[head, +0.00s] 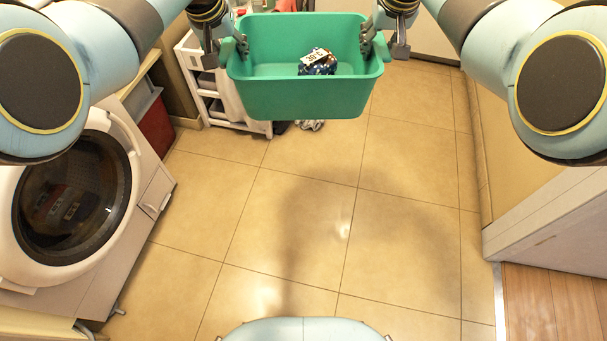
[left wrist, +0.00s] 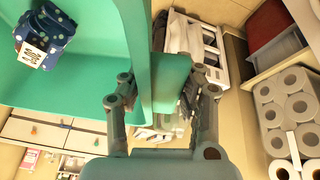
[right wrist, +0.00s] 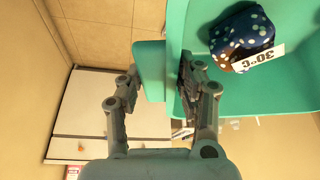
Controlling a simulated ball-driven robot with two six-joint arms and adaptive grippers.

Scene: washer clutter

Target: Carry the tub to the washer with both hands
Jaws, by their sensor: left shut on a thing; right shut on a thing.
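The green tub (head: 305,101) hangs above the tiled floor at the top of the head view. A folded dark blue cloth with white dots (head: 317,66) and a "30°C" label lies inside it; the cloth also shows in the left wrist view (left wrist: 44,30) and the right wrist view (right wrist: 240,32). My left gripper (head: 232,50) is shut on the tub's left wall. My right gripper (head: 378,48) is shut on its right wall. The washer (head: 150,165), white with a round dark glass door (head: 72,198), stands at the left. Its door looks closed.
A white shelf rack (head: 205,90) stands against the left wall behind the tub. A red bin (head: 157,125) is beside the washer. Shoes (head: 311,125) lie on the floor beneath the tub. A white cabinet (head: 550,225) is at the right. The middle floor is clear.

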